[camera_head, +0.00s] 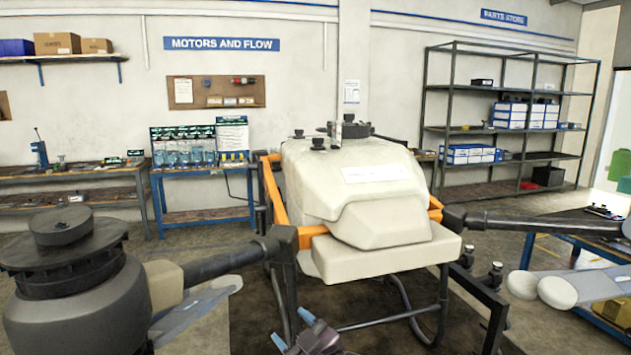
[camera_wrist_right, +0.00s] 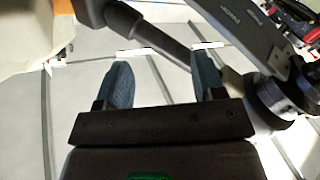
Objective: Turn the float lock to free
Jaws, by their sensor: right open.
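The spray drone stands in the middle of the head view, with a cream tank (camera_head: 345,185) in an orange frame (camera_head: 272,195). Black caps and fittings (camera_head: 349,129) sit on top of the tank. I cannot make out a float lock in either view. My right gripper (camera_head: 293,328) is low in front of the drone, at the bottom edge of the head view. Its two blue fingers are apart with nothing between them, and it also shows in the right wrist view (camera_wrist_right: 163,82). My left gripper is in neither view.
A large dark motor (camera_head: 70,270) on a drone arm fills the lower left. Another drone arm (camera_head: 540,222) reaches right, above pale rounded parts (camera_head: 557,291). A blue-framed workbench (camera_head: 205,214) and a metal shelf (camera_head: 510,125) stand behind.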

